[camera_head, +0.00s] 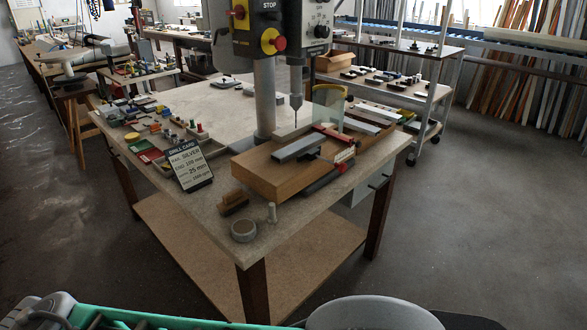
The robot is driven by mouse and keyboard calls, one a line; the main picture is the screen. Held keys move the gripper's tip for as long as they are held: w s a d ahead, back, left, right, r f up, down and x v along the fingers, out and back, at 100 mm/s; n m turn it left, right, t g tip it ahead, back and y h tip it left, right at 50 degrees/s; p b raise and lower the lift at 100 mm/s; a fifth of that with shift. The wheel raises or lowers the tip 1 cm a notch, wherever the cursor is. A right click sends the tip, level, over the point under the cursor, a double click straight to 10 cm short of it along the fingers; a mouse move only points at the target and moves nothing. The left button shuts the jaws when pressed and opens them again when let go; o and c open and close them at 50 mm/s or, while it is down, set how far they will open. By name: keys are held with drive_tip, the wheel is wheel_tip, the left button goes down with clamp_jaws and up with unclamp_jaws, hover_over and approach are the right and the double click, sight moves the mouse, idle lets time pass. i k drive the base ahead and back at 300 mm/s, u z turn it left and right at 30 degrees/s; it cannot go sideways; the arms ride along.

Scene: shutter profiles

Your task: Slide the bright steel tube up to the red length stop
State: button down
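A bright grey metal bar (298,148), which looks like the steel tube, lies on a thick wooden block (262,180) on the drill bench. A red piece (333,134), which looks like the length stop, lies across the block near the bar's right end. At this size I cannot tell whether they touch. The drill press's bit (296,115) points down just behind the bar. A dark clamp-like tool with red parts (330,178) lies along the block's front right edge. My gripper is not in this view.
More pale profiles (378,113) lie behind right. A wheeled rack (400,90) stands behind. Floor (470,210) at right is clear.

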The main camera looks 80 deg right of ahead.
sight(292, 150)
drive_tip(key=z, duration=0.4)
drive_tip(key=k, duration=0.7)
drive_tip(key=z, duration=0.7)
drive_tip(key=i, duration=0.45)
